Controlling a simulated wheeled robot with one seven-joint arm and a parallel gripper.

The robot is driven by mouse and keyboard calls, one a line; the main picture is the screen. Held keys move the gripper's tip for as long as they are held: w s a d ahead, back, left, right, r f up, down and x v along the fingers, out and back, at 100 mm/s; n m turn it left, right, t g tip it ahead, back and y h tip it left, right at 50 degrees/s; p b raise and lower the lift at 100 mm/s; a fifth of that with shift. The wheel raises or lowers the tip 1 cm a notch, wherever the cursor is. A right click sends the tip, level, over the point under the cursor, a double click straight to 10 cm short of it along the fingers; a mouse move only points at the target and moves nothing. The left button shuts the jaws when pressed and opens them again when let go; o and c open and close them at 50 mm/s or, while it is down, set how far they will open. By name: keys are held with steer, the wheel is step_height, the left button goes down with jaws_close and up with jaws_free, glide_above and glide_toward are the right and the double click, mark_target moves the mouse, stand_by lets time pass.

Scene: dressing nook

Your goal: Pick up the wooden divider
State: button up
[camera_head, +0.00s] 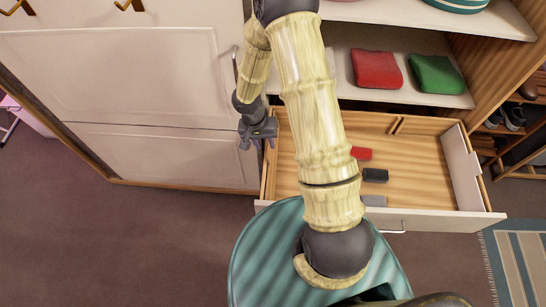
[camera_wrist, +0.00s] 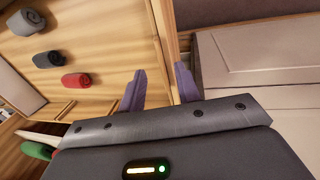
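My gripper (camera_head: 258,143) hangs at the left end of the open drawer, beside the white cabinet front. In the wrist view my gripper (camera_wrist: 160,84) is open, its two purple-grey fingers apart with nothing held. Behind the gap between them runs a wooden edge (camera_wrist: 162,30) along the drawer's left side; I cannot tell how far below the fingertips it is. A short wooden strip (camera_head: 398,125) shows at the drawer's back, right of my arm, and may be the wooden divider. My arm hides part of the drawer's middle.
The drawer floor (camera_head: 418,172) holds a red roll (camera_head: 362,153), a black roll (camera_head: 375,175) and a grey roll (camera_head: 374,200). A shelf above holds folded red (camera_head: 376,70) and green (camera_head: 435,74) cloths. A teal round top (camera_head: 262,250) stands before the drawer.

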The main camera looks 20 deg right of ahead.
mark_target(268, 151)
steer(key=f, duration=0.2)
steer(key=d+f, duration=0.1)
steer(key=f, duration=0.1)
steer(key=shift+w+p, duration=0.1)
steer(key=shift+p, duration=0.3)
steer(key=shift+a, duration=0.1)
jaws_close()
